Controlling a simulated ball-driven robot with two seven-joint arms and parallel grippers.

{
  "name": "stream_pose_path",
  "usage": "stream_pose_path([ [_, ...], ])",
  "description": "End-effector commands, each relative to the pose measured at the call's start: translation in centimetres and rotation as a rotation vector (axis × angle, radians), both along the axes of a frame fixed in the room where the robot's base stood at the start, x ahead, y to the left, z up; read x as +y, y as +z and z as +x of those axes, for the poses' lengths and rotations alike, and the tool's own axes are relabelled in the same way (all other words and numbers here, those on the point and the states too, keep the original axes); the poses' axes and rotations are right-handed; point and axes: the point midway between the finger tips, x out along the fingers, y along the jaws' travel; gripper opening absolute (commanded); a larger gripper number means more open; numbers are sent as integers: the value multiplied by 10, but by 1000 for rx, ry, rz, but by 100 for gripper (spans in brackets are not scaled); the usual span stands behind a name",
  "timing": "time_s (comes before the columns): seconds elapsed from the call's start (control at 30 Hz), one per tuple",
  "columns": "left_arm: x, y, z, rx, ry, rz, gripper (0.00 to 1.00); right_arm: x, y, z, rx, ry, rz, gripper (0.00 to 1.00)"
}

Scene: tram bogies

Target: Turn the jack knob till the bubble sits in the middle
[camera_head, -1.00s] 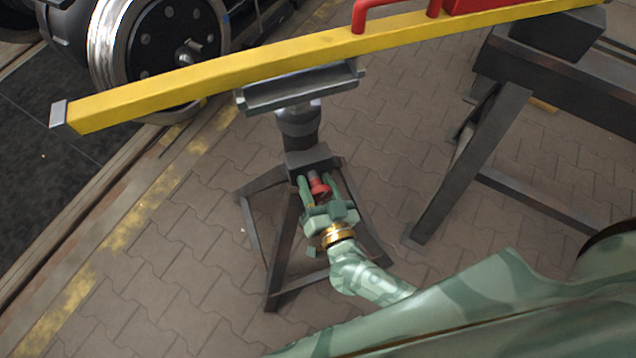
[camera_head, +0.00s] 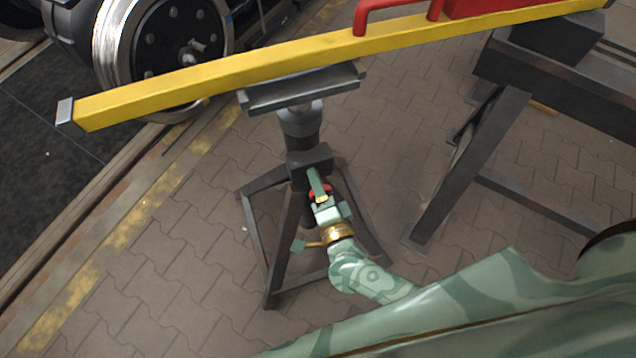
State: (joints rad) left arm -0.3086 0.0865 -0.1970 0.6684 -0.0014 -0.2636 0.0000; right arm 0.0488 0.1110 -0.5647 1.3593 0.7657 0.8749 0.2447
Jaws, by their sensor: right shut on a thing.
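A dark jack (camera_head: 300,122) stands on splayed legs and bears a yellow beam (camera_head: 200,80) in its channel-shaped head. The red jack knob (camera_head: 329,190) is on the jack's near side, partly hidden behind my gripper. My right gripper (camera_head: 317,183) is shut on the knob, its fingers seen nearly edge-on, one in front of the other. A red housing with a red handle (camera_head: 395,5) sits on top of the beam and is cut off by the upper edge. No bubble is visible. My left gripper is out of view.
A dark steel trestle (camera_head: 468,165) stands at the right, under the beam's right part. A wheelset (camera_head: 165,45) stands at the upper left beside a rail. Bare paving lies around the jack's legs, with a worn yellow line at the left.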

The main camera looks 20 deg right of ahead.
Motion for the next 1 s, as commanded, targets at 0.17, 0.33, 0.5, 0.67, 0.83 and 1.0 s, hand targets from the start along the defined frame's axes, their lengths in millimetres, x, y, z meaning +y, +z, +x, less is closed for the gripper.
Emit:
stream_pose_path([
  [0.17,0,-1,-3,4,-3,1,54,0,-3,-2,1,2,163,24],
  [0.33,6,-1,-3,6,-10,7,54,0,-4,-2,-4,2,325,24],
  [0.5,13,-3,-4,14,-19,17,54,0,-4,-2,-10,1,482,24],
  [0.67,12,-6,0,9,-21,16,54,0,-4,-2,-13,1,610,24],
  [0.83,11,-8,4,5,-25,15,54,0,-4,-2,-17,0,720,24],
  [1.0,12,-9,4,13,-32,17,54,0,-4,-2,-20,-1,794,24],
])
